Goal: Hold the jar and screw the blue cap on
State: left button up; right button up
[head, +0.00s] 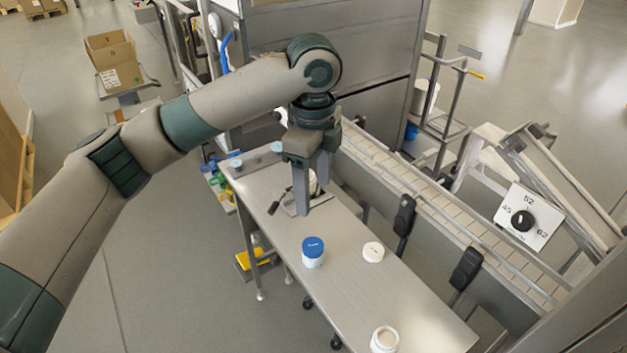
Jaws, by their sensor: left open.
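A white jar (312,262) with a blue cap (312,246) on top stands upright on the steel table (345,290). I cannot tell whether that cap is screwed tight. An open white jar (385,340) stands near the table's front end. My left gripper (312,198) points down over the far half of the table, behind the blue-capped jar and apart from it. Its fingers are open. A pale object shows partly behind the fingers, and I cannot tell what it is. My right gripper is not in view.
A small round white item (373,251) sits right of the blue-capped jar. Small blue-topped items (235,163) lie at the table's far end. A conveyor (440,205) runs along the right side. A dial panel (523,217) stands beyond it. The table's middle is mostly clear.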

aim_at(313, 245)
pick_arm(q)
notch_tip(313, 245, down, 16)
jog(key=p, duration=0.4)
jog(key=shift+f, duration=0.25)
jog(key=shift+c, duration=0.5)
